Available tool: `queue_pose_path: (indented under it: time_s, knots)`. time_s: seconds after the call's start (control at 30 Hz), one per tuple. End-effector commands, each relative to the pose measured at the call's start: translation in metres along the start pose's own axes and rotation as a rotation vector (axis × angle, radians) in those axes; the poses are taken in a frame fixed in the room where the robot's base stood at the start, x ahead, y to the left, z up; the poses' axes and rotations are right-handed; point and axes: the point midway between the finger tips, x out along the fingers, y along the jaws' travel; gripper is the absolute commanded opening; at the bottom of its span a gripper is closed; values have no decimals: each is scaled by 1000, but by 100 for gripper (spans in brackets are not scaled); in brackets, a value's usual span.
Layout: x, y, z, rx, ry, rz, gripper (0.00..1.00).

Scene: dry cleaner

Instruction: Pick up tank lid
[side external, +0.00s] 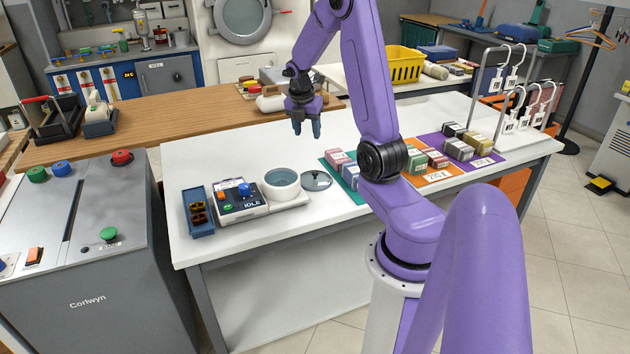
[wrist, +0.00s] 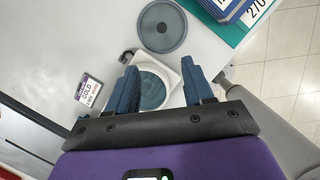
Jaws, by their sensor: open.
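The tank lid (side external: 316,180) is a round, dark, see-through disc with a small knob. It lies flat on the white table, just right of the round white tank (side external: 282,178). In the wrist view the lid (wrist: 162,26) is at the top centre, beyond my fingertips. The tank (wrist: 150,88) shows between and behind my fingers, partly hidden by the left one. My gripper (side external: 306,133) points down, raised above the table and apart from the lid. In the wrist view my gripper (wrist: 159,66) has its two fingers spread with nothing held between them.
A control unit with buttons (side external: 240,201) and a blue tray (side external: 199,212) stand left of the tank. Coloured mats with boxes, including a teal mat (side external: 336,157), lie right of the lid. A rack with white tags (side external: 512,80) stands farther right. Table behind the tank is clear.

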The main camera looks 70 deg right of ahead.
Motion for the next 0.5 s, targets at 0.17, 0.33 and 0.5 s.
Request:
queue_pose_path:
  time_s: [0.17,0.33,0.5]
  knots:
    - [14,-4,6,-9,-1,-8,52]
    - [42,-5,5,-9,1,-10,52]
    - [70,-5,5,-7,1,-10,52]
